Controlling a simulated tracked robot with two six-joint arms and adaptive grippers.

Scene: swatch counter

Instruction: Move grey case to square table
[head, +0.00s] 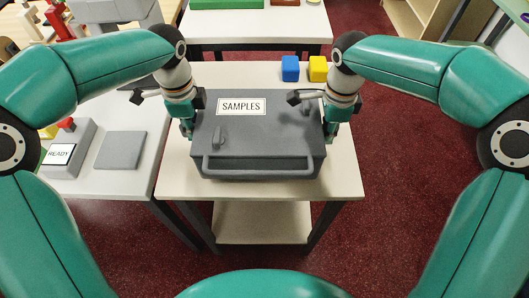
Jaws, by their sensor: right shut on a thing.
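The grey case (255,150) has a white label reading SAMPLES, latches on its lid and a bar handle along its front. It is level, over the pale table (345,182) in the middle of the head view; whether it rests on the top or hangs just above it is unclear. My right gripper (330,135) is shut on the case's right side. My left gripper (187,132) is at the case's left side; its fingers are too small and partly hidden to show whether they grip it. I cannot tell which table is the square one.
A blue block (290,68) and a yellow block (318,68) stand behind the case. At left, a side table holds a grey pad (121,150) and a READY box with a red button (68,148). Another white table (260,28) stands behind. Red floor (415,185) is clear at right.

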